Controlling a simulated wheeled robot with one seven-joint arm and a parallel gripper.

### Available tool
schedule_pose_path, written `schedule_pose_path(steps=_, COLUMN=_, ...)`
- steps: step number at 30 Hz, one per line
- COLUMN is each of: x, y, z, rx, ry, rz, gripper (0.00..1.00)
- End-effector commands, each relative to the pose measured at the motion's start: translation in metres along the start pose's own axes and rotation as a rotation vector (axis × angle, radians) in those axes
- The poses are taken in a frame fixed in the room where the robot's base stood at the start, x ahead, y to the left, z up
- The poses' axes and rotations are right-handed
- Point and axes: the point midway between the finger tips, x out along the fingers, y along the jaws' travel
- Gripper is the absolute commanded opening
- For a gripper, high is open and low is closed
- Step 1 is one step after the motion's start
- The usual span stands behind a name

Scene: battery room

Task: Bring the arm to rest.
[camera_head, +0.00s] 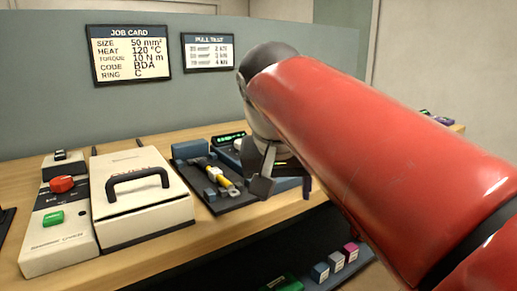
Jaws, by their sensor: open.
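My red arm reaches in from the lower right of the head camera view and ends above the workbench (120,266). My gripper (283,186) points down over the right part of the bench, with its jaws apart. I see nothing held between them.
A cream case with a black handle (138,180) stands left of the tray. A control box with red and green buttons (58,235) stands farther left. A job card (128,52) and a pull test card (208,51) hang on the partition. Small coloured blocks (336,260) sit below the bench front.

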Motion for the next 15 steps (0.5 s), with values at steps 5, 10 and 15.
schedule_pose_path(steps=5, x=0.037, y=0.037, z=0.051, rx=-0.036, ry=0.014, rz=-0.002, gripper=0.55)
schedule_pose_path(steps=10, x=0.087, y=0.077, z=0.116, rx=-0.053, ry=0.034, rz=-0.047, gripper=0.55)
schedule_pose_path(steps=15, x=0.129, y=0.098, z=0.17, rx=-0.054, ry=0.056, rz=-0.1, gripper=0.55)
